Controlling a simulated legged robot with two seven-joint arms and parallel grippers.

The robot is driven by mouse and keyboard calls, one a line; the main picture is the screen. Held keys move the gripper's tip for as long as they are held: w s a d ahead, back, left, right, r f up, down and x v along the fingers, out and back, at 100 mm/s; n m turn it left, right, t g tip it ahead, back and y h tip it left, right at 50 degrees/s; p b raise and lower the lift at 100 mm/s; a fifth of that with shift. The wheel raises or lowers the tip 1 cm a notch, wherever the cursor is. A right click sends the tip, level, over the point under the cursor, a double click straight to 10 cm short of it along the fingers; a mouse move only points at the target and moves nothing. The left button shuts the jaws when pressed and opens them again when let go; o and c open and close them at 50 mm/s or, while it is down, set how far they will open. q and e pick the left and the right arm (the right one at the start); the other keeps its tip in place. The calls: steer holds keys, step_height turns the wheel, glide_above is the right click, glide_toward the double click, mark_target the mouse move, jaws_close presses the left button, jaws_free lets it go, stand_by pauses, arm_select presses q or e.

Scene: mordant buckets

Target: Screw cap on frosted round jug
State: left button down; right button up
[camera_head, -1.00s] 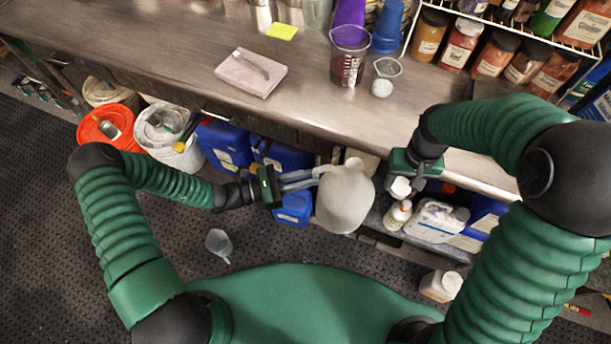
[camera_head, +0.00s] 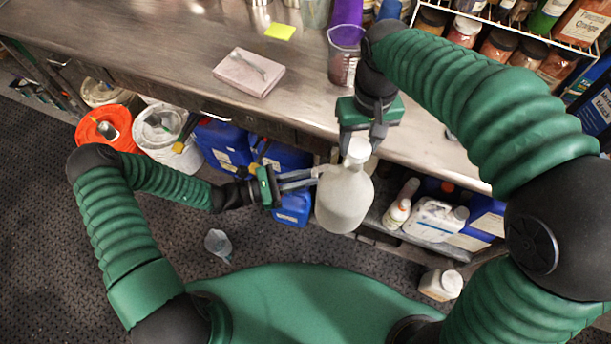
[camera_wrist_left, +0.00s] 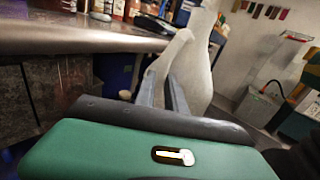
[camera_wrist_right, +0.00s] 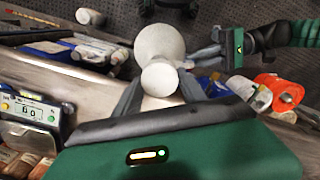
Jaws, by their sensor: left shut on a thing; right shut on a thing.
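The frosted round jug (camera_head: 345,200) is held in the air in front of the counter's edge, roughly upright. My left gripper (camera_head: 314,177) is shut on its handle from the left; the handle also shows in the left wrist view (camera_wrist_left: 172,58). The white cap (camera_head: 358,148) is between the fingers of my right gripper (camera_head: 360,140), at the top of the jug. In the right wrist view the cap (camera_wrist_right: 160,78) covers the jug's neck, with the jug body (camera_wrist_right: 160,42) beyond it. I cannot tell whether the cap touches the neck.
The metal counter (camera_head: 180,60) holds a pink box (camera_head: 249,73) and a purple measuring cup (camera_head: 345,60). A clear scoop (camera_head: 219,243) lies on the dark floor.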

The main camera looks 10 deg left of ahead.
mark_target(358, 147)
steer(key=shift+a+f, duration=0.1)
steer(key=shift+f, duration=1.95)
steer(key=shift+f, duration=0.85)
steer(key=shift+f, duration=0.55)
